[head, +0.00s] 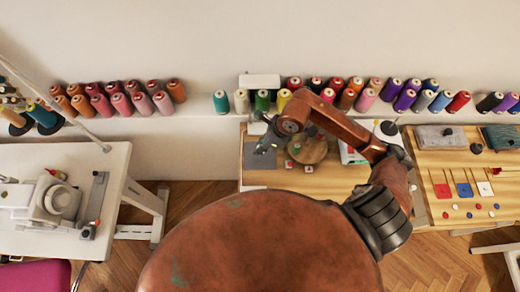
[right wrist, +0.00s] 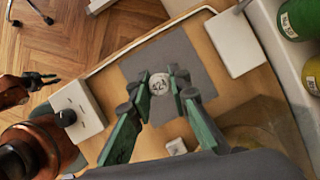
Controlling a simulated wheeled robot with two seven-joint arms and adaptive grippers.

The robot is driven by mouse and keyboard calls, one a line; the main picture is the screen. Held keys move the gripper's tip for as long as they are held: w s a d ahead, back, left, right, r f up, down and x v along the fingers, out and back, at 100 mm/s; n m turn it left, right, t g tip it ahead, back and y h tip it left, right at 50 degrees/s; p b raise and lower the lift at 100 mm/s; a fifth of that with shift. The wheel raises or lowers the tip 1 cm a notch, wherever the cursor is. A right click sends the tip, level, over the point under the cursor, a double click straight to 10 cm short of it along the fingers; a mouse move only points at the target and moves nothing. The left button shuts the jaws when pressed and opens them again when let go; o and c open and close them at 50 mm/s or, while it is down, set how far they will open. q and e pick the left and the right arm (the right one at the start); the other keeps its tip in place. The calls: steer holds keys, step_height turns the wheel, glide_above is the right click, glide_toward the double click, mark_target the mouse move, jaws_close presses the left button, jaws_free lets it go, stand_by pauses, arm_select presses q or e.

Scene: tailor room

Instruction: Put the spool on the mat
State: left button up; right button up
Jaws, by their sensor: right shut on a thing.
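The spool (right wrist: 160,83) shows in the right wrist view as a small pale disc with dark marks, between my right fingertips. My right gripper (right wrist: 164,82) has green fingers and is shut on it. The mat (right wrist: 199,58) is a flat grey sheet lying behind the spool in that view. In the head view my right gripper (head: 267,143) is over the mat (head: 258,178); the spool is not clear there. I cannot tell whether the spool touches the mat. My left gripper (right wrist: 42,80) shows small at the left of the right wrist view, with its opening unclear.
A round wooden board (head: 309,150) with small items lies right of the mat. A white block (right wrist: 235,43) and a switch-like white box (right wrist: 78,110) flank the mat. Thread cones, including a green one (head: 262,100), line the back shelf. A sewing machine (head: 50,203) stands at left.

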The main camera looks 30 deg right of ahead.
steer(key=shift+w+d+f, duration=0.1)
steer(key=shift+w+f, duration=0.1)
steer(key=shift+f, duration=1.6)
steer(key=shift+f, duration=0.15)
steer(key=o, duration=0.8)
steer(key=shift+r, duration=0.2)
steer(key=v, duration=1.2)
steer(key=shift+w, duration=0.1)
